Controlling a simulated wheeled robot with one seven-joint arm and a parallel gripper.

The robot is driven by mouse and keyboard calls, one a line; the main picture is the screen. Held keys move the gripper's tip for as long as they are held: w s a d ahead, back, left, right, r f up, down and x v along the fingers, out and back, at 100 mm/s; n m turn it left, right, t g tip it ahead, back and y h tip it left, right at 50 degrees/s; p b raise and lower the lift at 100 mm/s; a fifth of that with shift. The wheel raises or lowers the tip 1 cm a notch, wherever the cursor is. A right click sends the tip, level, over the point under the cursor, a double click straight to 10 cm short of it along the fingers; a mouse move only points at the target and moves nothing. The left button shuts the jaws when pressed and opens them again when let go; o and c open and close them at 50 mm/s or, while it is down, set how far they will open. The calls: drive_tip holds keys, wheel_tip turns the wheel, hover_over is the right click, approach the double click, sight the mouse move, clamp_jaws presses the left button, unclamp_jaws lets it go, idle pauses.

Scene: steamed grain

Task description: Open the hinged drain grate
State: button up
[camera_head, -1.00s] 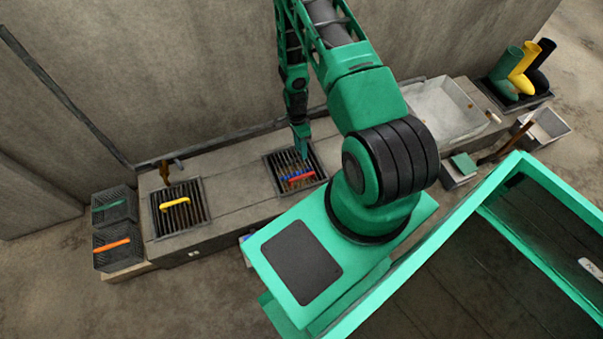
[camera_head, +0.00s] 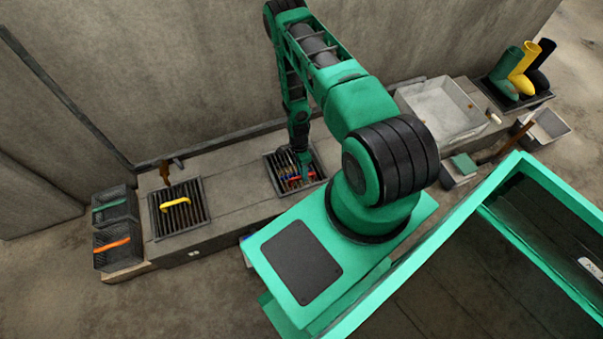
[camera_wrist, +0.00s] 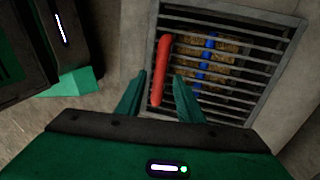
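A dark barred grate (camera_head: 276,172) lies closed in the middle of the concrete ledge. In the wrist view the grate (camera_wrist: 268,45) has a red bar handle (camera_wrist: 161,70) along its left side; the handle (camera_head: 298,178) also shows in the head view. Brown blocks and a blue strip show beneath the bars. My gripper (camera_wrist: 159,76) is open, with its two fingers on either side of the handle's lower part, apart from each other. I cannot tell whether they touch the handle. A second closed grate (camera_head: 186,220) with a yellow handle (camera_head: 176,203) lies farther left.
Two dark crates (camera_head: 117,245) stand at the ledge's left end. A brown tap-like post (camera_head: 166,172) rises behind the yellow-handled grate. A pale basin (camera_head: 440,108) and several boots (camera_head: 520,70) are at the right. A concrete wall (camera_head: 190,70) runs behind.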

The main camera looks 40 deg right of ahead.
drive_tip(key=shift+f, duration=0.4)
clamp_jaws()
drive_tip(key=shift+r, duration=0.15)
